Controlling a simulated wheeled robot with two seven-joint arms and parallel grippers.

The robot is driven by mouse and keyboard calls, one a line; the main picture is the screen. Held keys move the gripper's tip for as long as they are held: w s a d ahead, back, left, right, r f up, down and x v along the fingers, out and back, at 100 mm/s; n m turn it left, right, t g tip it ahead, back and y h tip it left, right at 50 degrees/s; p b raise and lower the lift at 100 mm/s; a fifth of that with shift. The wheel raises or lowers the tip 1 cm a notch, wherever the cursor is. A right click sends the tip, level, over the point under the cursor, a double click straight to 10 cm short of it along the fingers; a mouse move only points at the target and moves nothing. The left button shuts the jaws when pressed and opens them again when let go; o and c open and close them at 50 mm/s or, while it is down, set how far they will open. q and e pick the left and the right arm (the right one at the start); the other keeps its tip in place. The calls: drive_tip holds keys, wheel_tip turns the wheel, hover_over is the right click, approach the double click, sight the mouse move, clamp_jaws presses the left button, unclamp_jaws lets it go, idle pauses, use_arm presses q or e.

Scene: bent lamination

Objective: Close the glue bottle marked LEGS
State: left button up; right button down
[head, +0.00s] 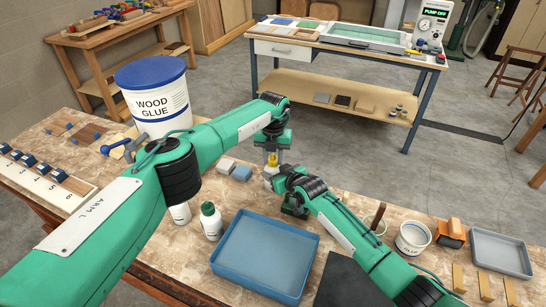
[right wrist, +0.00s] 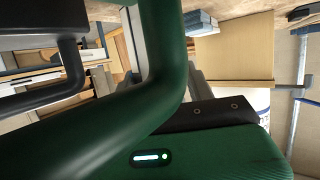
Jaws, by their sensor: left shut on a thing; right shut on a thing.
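My left gripper (head: 272,150) points down over the workbench. It is shut on a small yellow piece (head: 272,159), which looks like the bottle's cap or nozzle. Just below is a small pale bottle (head: 269,171), mostly hidden. My right gripper (head: 275,178) comes from the right and is shut on this bottle. The yellow piece is directly above the bottle; I cannot tell whether they touch. No LEGS marking is readable. In the right wrist view, dark green arm parts fill the middle and hide the fingertips and bottle.
A green-capped white bottle (head: 211,222) and another white bottle (head: 180,213) stand beside a blue tray (head: 265,258). A large WOOD GLUE tub (head: 158,100) stands behind my left arm. Two small blocks (head: 242,173) lie left of the grippers. A GLUE pot (head: 412,238) is at right.

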use_arm(q)
drive_tip(key=m, duration=0.6)
drive_tip(key=shift+m, duration=0.3)
drive_tip(key=m, duration=0.7)
drive_tip(key=o, duration=1.2)
wheel_tip(320, 180, up, 12)
drive_tip(key=shift+f, duration=0.1)
